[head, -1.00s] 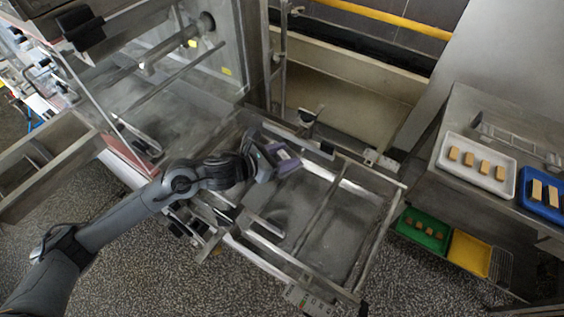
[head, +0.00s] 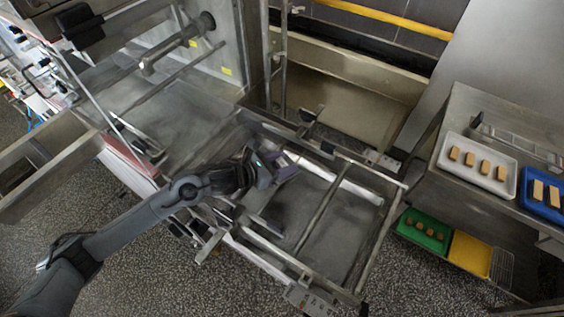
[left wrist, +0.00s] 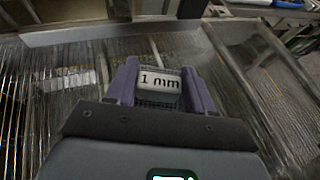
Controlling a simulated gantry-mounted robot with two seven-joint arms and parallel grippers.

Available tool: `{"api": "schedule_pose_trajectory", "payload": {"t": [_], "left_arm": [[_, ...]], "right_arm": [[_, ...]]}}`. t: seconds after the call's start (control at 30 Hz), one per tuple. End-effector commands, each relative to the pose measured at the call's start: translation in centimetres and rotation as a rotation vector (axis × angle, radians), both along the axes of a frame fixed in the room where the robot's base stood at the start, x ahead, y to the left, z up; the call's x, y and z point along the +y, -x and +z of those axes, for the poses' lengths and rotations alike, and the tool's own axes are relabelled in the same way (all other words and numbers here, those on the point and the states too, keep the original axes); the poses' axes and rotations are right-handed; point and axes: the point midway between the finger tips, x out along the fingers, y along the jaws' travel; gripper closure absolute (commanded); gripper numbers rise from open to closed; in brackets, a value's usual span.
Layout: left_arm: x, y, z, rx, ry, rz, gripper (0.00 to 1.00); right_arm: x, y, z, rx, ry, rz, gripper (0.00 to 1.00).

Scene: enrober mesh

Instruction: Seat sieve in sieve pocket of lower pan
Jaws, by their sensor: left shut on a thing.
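My left gripper (head: 280,166) reaches in from the left over the open metal frame in the head view. In the left wrist view its two purple fingers (left wrist: 160,86) are shut on the sieve, whose pale "1 mm" label (left wrist: 160,79) shows between them. A fine dark mesh shows beside the label; the rest of the sieve is hidden by the gripper. The lower pan appears to be the shallow grey metal pan (head: 335,232) under the gripper. The sieve pocket cannot be made out, nor whether the sieve touches the pan. My right gripper is out of view.
Metal bars (head: 318,208) cross above the pan. A steel table (head: 455,125) at the right holds a white tray (head: 462,178) and a blue tray (head: 541,207) with light brown pieces. A green tray (head: 420,238) and a yellow tray (head: 470,254) sit lower down.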

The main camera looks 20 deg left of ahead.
Motion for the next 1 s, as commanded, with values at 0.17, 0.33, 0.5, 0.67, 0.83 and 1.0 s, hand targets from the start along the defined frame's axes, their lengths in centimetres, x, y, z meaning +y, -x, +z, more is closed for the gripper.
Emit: {"api": "schedule_pose_trajectory", "payload": {"t": [0.17, 0.33, 0.5, 0.67, 0.83, 1.0], "left_arm": [[0.0, 0.0, -0.1, 0.0, 0.0, 0.0, 0.27], [0.0, 0.0, -0.1, 0.0, 0.0, 0.0, 0.22], [0.0, 0.0, 0.0, 0.0, 0.0, 0.0, 0.22], [0.3, 0.3, 0.3, 0.0, -0.002, 0.001, 0.22], [1.5, 2.3, 1.2, 0.001, -0.004, -0.002, 0.22], [3.1, 4.9, 2.4, 0.002, -0.005, -0.002, 0.22]], "right_arm": [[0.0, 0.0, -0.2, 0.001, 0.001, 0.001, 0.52], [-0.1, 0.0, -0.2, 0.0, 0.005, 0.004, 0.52], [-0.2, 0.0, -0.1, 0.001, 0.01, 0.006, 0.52], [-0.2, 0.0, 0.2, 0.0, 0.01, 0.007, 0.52], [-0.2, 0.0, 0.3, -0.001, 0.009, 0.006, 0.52], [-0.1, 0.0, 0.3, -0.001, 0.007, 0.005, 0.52]]}}
